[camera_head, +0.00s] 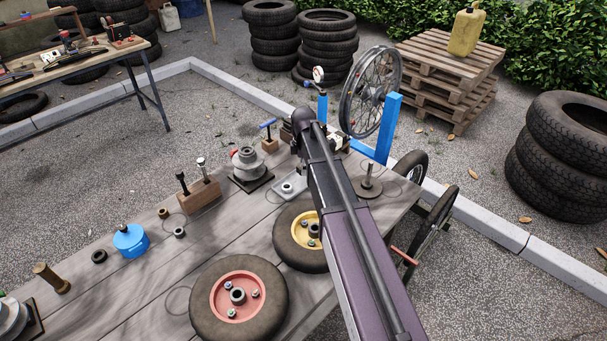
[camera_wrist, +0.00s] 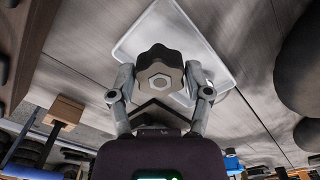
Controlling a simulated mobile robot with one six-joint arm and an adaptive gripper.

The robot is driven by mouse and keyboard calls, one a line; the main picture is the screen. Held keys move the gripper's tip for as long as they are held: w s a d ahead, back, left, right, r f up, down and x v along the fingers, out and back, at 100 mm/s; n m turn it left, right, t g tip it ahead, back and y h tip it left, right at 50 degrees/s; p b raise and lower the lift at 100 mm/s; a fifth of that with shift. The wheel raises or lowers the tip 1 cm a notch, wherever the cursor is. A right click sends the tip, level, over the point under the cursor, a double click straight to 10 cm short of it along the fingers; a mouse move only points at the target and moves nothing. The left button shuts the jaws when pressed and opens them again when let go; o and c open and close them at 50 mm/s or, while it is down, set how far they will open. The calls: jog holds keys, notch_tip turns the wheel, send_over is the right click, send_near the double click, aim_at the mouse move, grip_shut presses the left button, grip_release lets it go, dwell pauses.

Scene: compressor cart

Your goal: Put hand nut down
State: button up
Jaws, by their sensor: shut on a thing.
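The hand nut (camera_wrist: 160,59) is a dark lobed knob with a pale hexagonal face turned toward the wrist camera. My gripper (camera_wrist: 162,84) is shut on it, with one finger on each side. In the wrist view a pale grey square tray (camera_wrist: 207,52) lies beyond the nut, which covers part of it. The gap between nut and tray cannot be judged. The tray also shows in the head view (camera_head: 281,194), on the wooden table left of my arm. My arm hides the gripper and the nut in the head view.
A spoked wheel (camera_head: 350,100) stands in a blue stand behind.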

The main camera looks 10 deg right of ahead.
aim_at(304, 178)
jog(key=shift+f+b, duration=1.2)
jog(key=shift+f, duration=0.3)
jog(key=shift+f, duration=0.15)
jog(key=o, duration=1.3)
jog(key=shift+r, duration=0.25)
notch_tip(304, 178, up, 12)
jog(key=p, duration=1.2)
jog(key=shift+s, duration=0.15)
